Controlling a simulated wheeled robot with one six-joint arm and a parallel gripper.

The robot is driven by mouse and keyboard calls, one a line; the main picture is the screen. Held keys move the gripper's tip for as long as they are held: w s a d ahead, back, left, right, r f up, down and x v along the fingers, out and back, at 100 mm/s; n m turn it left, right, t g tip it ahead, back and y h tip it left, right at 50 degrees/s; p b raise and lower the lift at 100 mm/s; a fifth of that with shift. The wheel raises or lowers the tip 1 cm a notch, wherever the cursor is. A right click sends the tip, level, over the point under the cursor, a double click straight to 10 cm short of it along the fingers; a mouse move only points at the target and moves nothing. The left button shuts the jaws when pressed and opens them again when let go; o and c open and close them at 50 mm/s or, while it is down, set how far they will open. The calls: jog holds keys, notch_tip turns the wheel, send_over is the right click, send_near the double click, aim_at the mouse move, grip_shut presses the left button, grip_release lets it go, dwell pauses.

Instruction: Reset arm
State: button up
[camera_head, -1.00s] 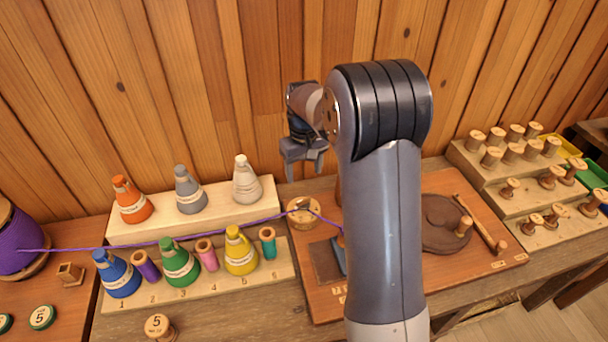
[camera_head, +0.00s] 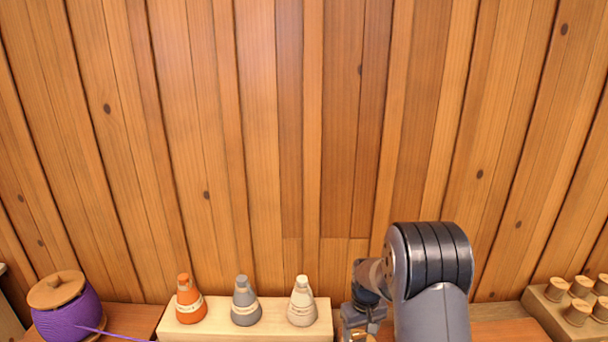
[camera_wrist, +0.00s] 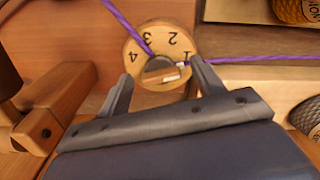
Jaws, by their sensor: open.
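My gripper (camera_wrist: 160,92) is open in the wrist view, its two grey fingers spread apart. Past the fingertips is a round wooden dial (camera_wrist: 158,42) marked with numbers, with a dark centre and a purple thread (camera_wrist: 255,58) running to it from both sides. Nothing shows held between the fingers. In the head view my arm stands at the lower right, and my gripper (camera_head: 358,330) hangs at the bottom edge, partly cut off, right of the pale cone.
An orange cone (camera_head: 190,300), a grey cone (camera_head: 245,302) and a pale cone (camera_head: 302,303) stand on a wooden step (camera_head: 215,332). A purple thread spool (camera_head: 68,318) is at the far left. Wooden spools (camera_head: 577,312) are at the right. A plank wall (camera_head: 290,130) rises behind.

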jog(key=shift+r+n+p, duration=0.15)
jog(key=shift+n+p, duration=0.25)
jog(key=shift+n, duration=0.2)
jog(key=shift+b, duration=0.4)
